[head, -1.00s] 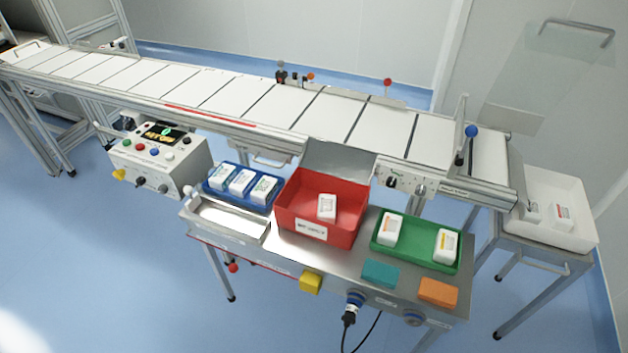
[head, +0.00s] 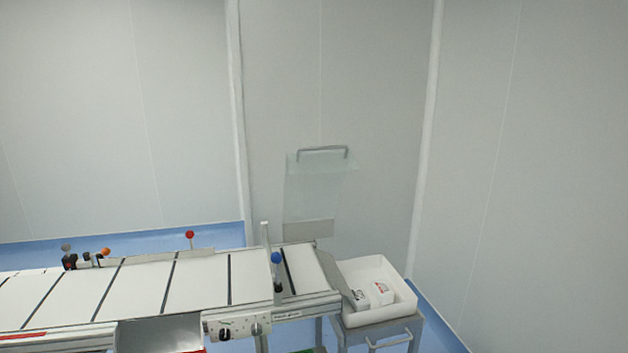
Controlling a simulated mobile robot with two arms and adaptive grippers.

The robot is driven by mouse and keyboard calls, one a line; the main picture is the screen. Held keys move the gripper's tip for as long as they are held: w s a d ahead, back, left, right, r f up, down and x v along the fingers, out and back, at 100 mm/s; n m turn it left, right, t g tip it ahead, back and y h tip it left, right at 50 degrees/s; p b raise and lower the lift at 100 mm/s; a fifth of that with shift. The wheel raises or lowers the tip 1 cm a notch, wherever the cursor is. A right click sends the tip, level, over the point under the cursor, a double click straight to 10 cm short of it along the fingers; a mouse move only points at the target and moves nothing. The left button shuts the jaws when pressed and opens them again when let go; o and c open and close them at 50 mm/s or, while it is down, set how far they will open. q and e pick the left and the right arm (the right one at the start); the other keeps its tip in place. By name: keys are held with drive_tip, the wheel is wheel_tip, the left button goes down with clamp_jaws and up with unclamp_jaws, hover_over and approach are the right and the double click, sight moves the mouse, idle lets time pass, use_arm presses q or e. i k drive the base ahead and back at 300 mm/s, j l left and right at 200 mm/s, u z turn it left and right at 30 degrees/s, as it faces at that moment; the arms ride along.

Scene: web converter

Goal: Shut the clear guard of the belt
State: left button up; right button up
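The clear guard (head: 312,200) stands raised and nearly upright above the right end of the belt, a see-through panel with a grey handle (head: 322,151) along its top edge. The belt (head: 195,287) is white with dark cross strips and runs in from the left below it. Its end under the guard is uncovered. Neither of my grippers shows in the head view.
A white bin (head: 375,290) with small white boxes stands on a trolley at the belt's right end. A post with a blue knob (head: 276,258) rises at the belt's near edge. A control panel (head: 238,328) sits on the near side. A red knob (head: 189,235) stands behind the belt.

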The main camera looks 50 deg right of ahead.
sight(345, 147)
drive_tip(key=z, duration=1.65)
drive_tip(key=k+j+z, duration=0.15)
drive_tip(key=j+z, duration=0.25)
drive_tip(key=k+j+z, duration=0.15)
drive_tip(key=z, duration=0.3)
